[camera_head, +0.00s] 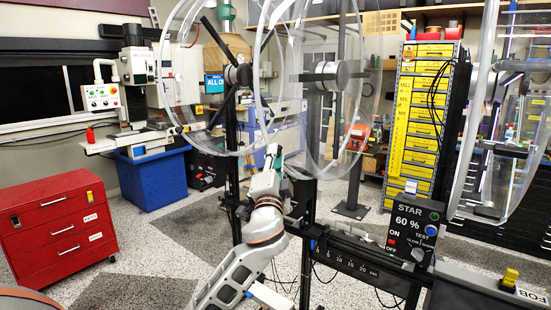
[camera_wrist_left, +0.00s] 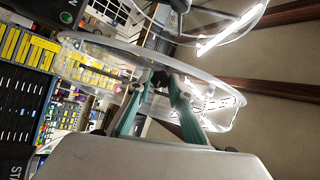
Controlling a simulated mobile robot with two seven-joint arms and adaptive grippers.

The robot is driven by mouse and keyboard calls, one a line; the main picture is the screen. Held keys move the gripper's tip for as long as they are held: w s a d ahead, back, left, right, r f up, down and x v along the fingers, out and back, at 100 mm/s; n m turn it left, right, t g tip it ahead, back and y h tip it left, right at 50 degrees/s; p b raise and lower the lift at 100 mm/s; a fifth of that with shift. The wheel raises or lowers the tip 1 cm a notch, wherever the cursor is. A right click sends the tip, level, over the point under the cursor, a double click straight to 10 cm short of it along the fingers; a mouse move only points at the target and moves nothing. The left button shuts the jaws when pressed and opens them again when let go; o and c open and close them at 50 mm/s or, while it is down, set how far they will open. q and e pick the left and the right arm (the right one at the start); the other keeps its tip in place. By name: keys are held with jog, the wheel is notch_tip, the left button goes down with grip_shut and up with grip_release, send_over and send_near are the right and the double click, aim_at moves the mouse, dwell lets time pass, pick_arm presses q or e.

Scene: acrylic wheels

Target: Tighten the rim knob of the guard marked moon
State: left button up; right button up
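Large clear acrylic wheels or guards stand in the head view: one at left with a dark hub (camera_head: 238,75), a middle one with a grey hub (camera_head: 328,75), and one at the right (camera_head: 465,130). I see no moon mark. My left gripper (camera_head: 272,152) is raised at the lower rim of the middle ones. In the left wrist view its green fingers (camera_wrist_left: 157,84) lean inward at a clear rim (camera_wrist_left: 85,40), with a small dark knob-like part (camera_wrist_left: 160,77) between or just behind the tips. Whether they grip it cannot be told. My right gripper is not seen.
A dark rail with a scale (camera_head: 350,265) runs below the wheels. A red drawer cabinet (camera_head: 58,225) stands left. Floor between is open.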

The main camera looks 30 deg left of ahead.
pick_arm(q)
jog(key=o, duration=0.4)
jog(key=v, duration=1.2)
